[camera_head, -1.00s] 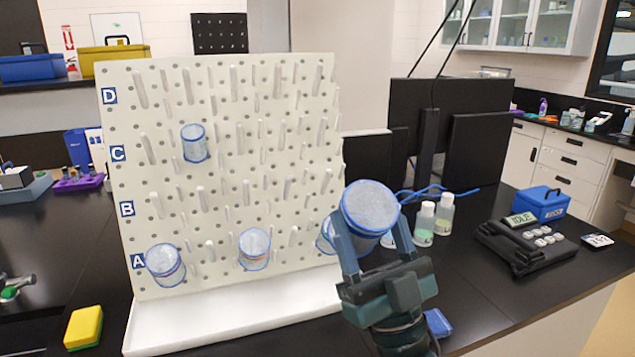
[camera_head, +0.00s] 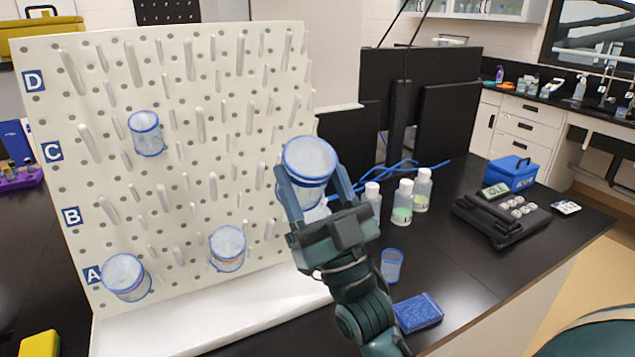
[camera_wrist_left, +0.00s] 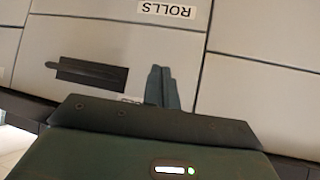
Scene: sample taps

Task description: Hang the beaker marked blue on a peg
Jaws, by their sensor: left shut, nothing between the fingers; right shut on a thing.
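My right gripper (camera_head: 311,174) is shut on a clear beaker (camera_head: 310,158) with a blue rim, held up in front of the board's right edge, its mouth facing me. I cannot read a mark on it. The white pegboard (camera_head: 205,150) has rows A to D of slanted pegs. Beakers hang on it: one in row C (camera_head: 146,134), one at lower left (camera_head: 125,278), and one at lower middle (camera_head: 227,250) with an orange band. Another (camera_head: 318,213) is mostly hidden behind my right gripper. My left gripper (camera_wrist_left: 161,72) is shut and empty before drawer fronts.
A white drip tray (camera_head: 215,318) lies under the board. A black device (camera_head: 500,220) and blue box (camera_head: 513,173) sit farther right. Many upper pegs are bare.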

